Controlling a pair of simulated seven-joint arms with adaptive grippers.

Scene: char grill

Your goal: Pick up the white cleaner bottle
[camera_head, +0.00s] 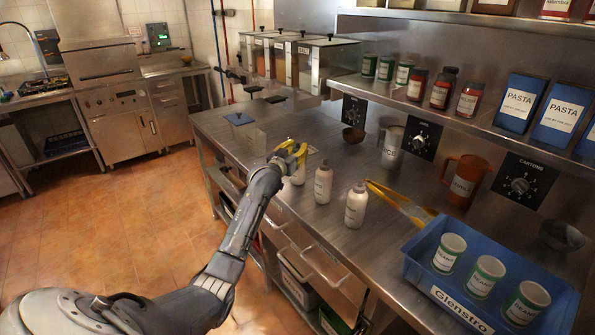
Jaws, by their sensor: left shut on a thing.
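My left gripper (285,160) is at the near edge of the steel counter (270,120), its arm coming in from the lower left. It is shut on a white bottle (298,175) with yellow parts at its top, which I take to be the cleaner bottle. The gripper hides part of this bottle, and I cannot tell whether its base touches the counter. Two other white bottles with pale caps, a middle one (323,185) and a right one (356,207), stand upright to its right. My right gripper is out of view.
A blue crate (410,268) holds green-and-white cans at the lower right. A shelf with jars and boxes overhangs the counter's back.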

